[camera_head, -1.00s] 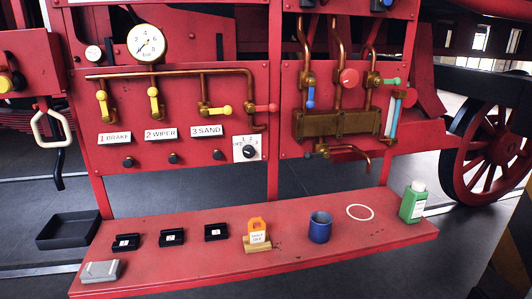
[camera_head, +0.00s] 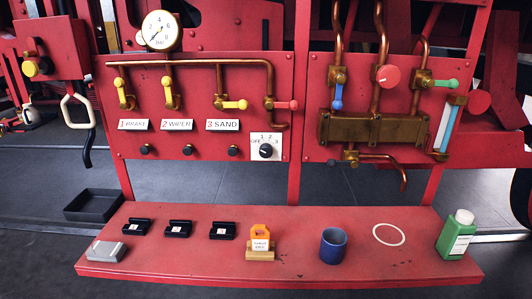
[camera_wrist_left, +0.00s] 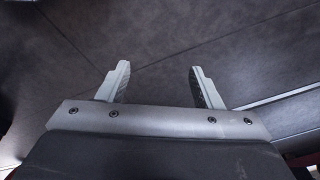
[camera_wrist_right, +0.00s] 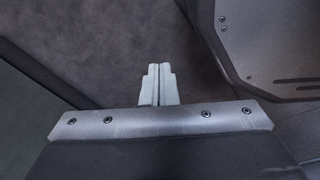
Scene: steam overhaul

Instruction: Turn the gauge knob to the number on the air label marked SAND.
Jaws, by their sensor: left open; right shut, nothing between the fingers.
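The gauge knob (camera_head: 265,151) is a black dial on a white plate (camera_head: 267,139) at the lower right of the left red panel. The plate reads OFF, 1, 2 and 3; the pointer's direction is too small to tell surely. The air label marked SAND (camera_head: 223,125) reads "3 SAND", left of the knob. Labels "1 BRAKE" (camera_head: 134,125) and "2 WIPER" (camera_head: 177,125) are further left. My left gripper (camera_wrist_left: 157,85) is open and empty above the floor in its wrist view. My right gripper (camera_wrist_right: 158,82) is shut and empty. Neither gripper shows in the head view.
A red shelf (camera_head: 290,280) juts out below the panel. It holds black blocks (camera_head: 179,229), an orange tag on a stand (camera_head: 260,240), a blue cup (camera_head: 333,246) and a green bottle (camera_head: 458,236). Yellow valve levers (camera_head: 168,92) and a red lever (camera_head: 287,105) sit above the knob.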

